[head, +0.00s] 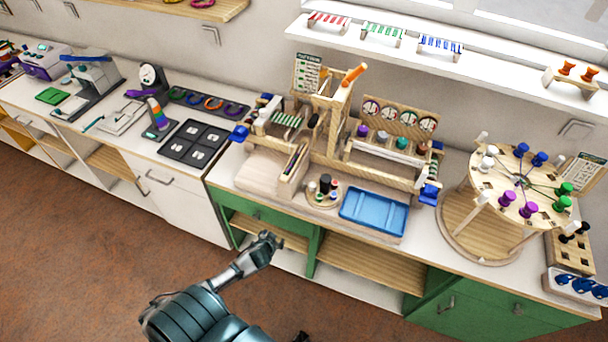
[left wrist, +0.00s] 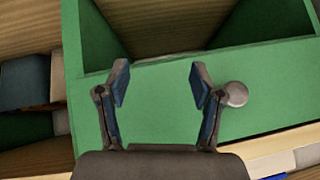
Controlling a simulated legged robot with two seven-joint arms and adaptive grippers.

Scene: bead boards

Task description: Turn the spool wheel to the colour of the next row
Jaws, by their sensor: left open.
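The spool wheel (head: 500,181) is a pale wooden disc on a round wooden base (head: 462,232) at the right of the bench. Blue spools (head: 522,150) stand at its far side, green spools (head: 564,195) at its right, purple spools (head: 530,210) at its near side and white ones (head: 488,162) at its left. My left gripper (head: 270,240) is open and empty in front of the green cabinet, far left of the wheel. In the left wrist view its two fingers (left wrist: 160,75) are apart before a green panel (left wrist: 160,105). My right gripper is not in view.
A wooden bead loom (head: 330,140) stands mid-bench with a blue tray (head: 373,212) before it. A card (head: 584,172) and a wooden rack (head: 570,252) are right of the wheel. A round knob (left wrist: 235,94) is close to my right-hand finger in the wrist view.

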